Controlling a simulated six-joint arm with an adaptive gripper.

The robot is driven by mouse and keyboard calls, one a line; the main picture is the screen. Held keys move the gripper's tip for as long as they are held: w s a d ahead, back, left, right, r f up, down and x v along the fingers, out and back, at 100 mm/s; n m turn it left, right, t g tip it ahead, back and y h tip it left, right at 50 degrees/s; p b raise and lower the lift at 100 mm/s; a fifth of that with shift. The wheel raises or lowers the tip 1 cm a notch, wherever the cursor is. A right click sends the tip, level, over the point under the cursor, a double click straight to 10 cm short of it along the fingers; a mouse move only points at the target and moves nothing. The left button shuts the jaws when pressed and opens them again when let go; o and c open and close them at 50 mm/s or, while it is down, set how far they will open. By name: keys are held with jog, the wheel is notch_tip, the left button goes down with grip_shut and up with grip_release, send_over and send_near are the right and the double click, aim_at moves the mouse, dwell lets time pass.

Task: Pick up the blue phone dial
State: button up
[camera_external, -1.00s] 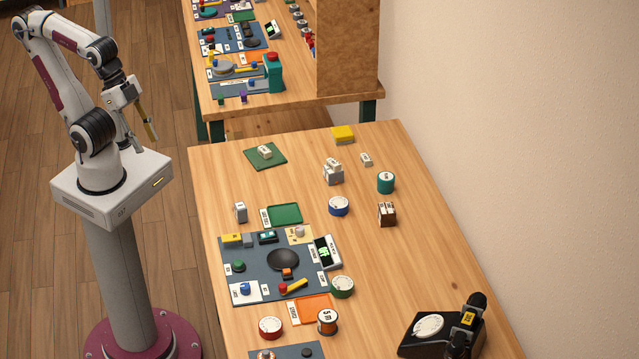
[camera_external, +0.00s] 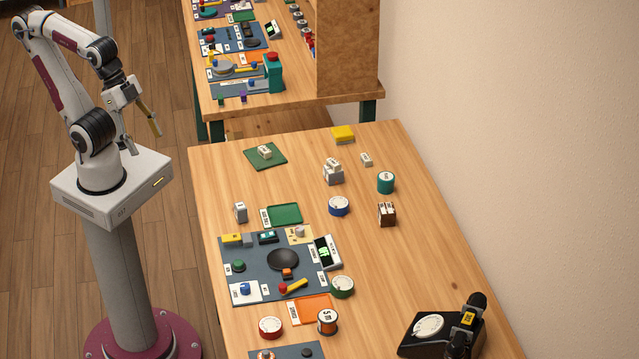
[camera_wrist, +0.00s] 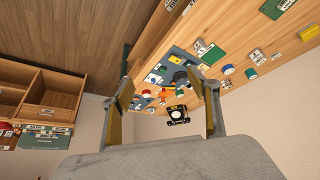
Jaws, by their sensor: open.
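The blue phone dial (camera_external: 339,206) is a short round piece with a blue rim and a white numbered face. It sits face up on the near wooden table, right of the green tray. My gripper (camera_external: 152,127) is up at the left, off the table's side, well away from the dial. In the wrist view my gripper (camera_wrist: 165,90) has its two yellowish fingers wide apart with nothing held between them.
A teal dial (camera_external: 386,182), a brown block (camera_external: 387,214) and stacked grey blocks (camera_external: 333,173) stand around the blue dial. A green dial (camera_external: 342,287) and red dial (camera_external: 270,327) lie nearer. A black phone (camera_external: 440,335) stands front right. Bare table lies right of centre.

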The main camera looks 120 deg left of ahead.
jog(key=w+d+r+n+t+h, duration=0.1)
jog(key=w+n+t, duration=0.1)
jog(key=w+n, duration=0.6)
jog(key=w+d+r+n+t, duration=0.1)
jog(key=w+n, duration=0.3)
jog(key=w, duration=0.8)
jog(key=w+a+f+n+t+y, duration=0.1)
jog(key=w+a+f+n, duration=0.15)
jog(key=w+n, duration=0.45)
jog(key=w+a+f+n+t+y, duration=0.1)
jog(key=w+a+f+n, duration=0.1)
jog(key=w+a+n, duration=0.45)
jog(key=n+g+y, duration=0.4)
jog(key=n+y, duration=0.7)
jog(key=n, duration=1.2)
send_near(339, 207)
jog(key=x, duration=0.2)
jog(key=shift+a+m, duration=0.25)
jog(key=shift+a, duration=0.2)
jog(key=shift+s+a+f, duration=0.1)
jog(key=shift+s+a, duration=0.05)
jog(key=shift+a, duration=0.1)
